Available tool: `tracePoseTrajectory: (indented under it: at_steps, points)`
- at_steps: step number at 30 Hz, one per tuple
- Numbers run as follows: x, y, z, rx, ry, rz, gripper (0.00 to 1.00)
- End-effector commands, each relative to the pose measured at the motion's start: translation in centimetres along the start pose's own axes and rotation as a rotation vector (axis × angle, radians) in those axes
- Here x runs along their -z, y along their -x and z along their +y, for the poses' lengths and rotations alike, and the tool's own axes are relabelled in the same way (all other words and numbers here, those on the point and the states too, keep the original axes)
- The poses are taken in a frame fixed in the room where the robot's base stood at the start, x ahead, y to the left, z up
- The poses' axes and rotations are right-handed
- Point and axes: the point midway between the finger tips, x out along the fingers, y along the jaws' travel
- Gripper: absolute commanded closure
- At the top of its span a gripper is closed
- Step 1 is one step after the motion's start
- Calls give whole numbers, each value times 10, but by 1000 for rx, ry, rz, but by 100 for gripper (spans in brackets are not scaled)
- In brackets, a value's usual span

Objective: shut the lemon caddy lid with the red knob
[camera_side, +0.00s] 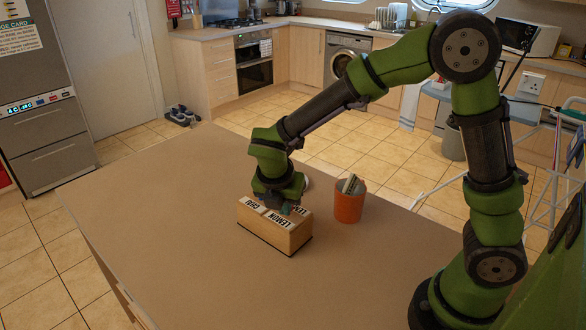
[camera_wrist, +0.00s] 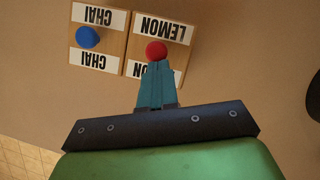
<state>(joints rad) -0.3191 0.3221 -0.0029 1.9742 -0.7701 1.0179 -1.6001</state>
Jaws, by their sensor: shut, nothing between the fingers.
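The wooden caddy (camera_side: 290,238) stands on the table in the side view, with CHAI and LEMON labels on top. In the wrist view its lemon lid (camera_wrist: 173,43) has a red knob (camera_wrist: 156,51), and the chai lid (camera_wrist: 97,49) beside it has a blue knob (camera_wrist: 88,37). The lemon lid lies about flat over the box; I cannot tell whether a small gap remains under it. My gripper (camera_wrist: 157,66) is shut and empty, its fingertips right at the red knob, which they partly overlap. In the side view my gripper (camera_side: 286,207) is directly over the caddy.
An orange cup (camera_side: 349,206) with something light-coloured in it stands just right of the caddy. The table (camera_side: 170,215) is clear to the left and in front. The kitchen units and floor lie beyond its edges.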

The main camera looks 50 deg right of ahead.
Motion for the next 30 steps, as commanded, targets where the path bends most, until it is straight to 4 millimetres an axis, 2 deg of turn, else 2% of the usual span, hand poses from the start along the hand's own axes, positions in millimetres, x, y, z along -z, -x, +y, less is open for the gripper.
tracePoseTrajectory:
  at_steps: [2,8,15,21,26,30]
  points:
    - [0,-4,-2,8,2,-8,100]
    - [36,13,0,1,5,-1,100]
    - [36,72,1,-5,-4,1,100]
    - [37,104,1,-3,-2,1,100]
    - [37,114,1,-1,-21,2,100]
    - [44,111,1,-8,-183,30,100]
